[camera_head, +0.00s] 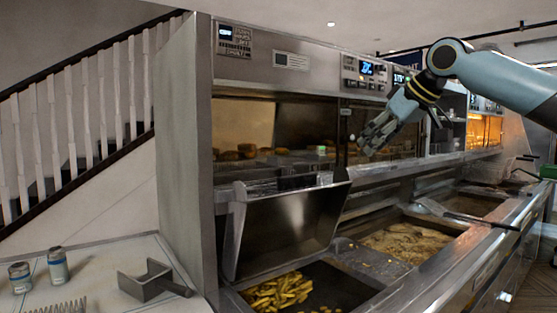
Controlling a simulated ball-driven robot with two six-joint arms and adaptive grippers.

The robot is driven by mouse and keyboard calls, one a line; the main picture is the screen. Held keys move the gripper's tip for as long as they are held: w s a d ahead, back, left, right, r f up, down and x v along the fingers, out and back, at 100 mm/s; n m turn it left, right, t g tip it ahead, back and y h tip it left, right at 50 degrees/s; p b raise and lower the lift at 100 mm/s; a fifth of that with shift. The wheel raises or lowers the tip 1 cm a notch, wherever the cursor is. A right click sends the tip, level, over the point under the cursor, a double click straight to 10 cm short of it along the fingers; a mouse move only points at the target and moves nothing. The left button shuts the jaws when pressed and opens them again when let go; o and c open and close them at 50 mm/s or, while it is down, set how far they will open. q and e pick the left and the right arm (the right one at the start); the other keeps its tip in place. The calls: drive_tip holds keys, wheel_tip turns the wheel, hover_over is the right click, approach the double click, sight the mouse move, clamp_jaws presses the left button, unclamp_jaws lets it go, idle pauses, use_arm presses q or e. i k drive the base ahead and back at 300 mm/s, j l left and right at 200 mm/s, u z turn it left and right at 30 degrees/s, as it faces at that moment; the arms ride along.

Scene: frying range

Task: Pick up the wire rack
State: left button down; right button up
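A row of thin wire loops (62,307), which looks like the wire rack, stands on the white counter at the bottom left. The lower picture edge cuts it off, so only its top shows. My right gripper (369,144) is high up in front of the frying range, far to the right of the rack and well apart from it. Its fingers point down and left, and nothing shows between them. Whether they are spread or closed is not clear. My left gripper is out of view.
On the white counter (112,258) stand two small jars (57,266) and (20,277), and a grey metal scoop (150,281) with a dark handle. The range's side panel (180,150) rises beside the counter. Chips (277,291) lie in a bin below a tilted metal panel (285,232).

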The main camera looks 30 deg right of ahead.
sight(277, 162)
drive_tip(key=i, duration=1.1)
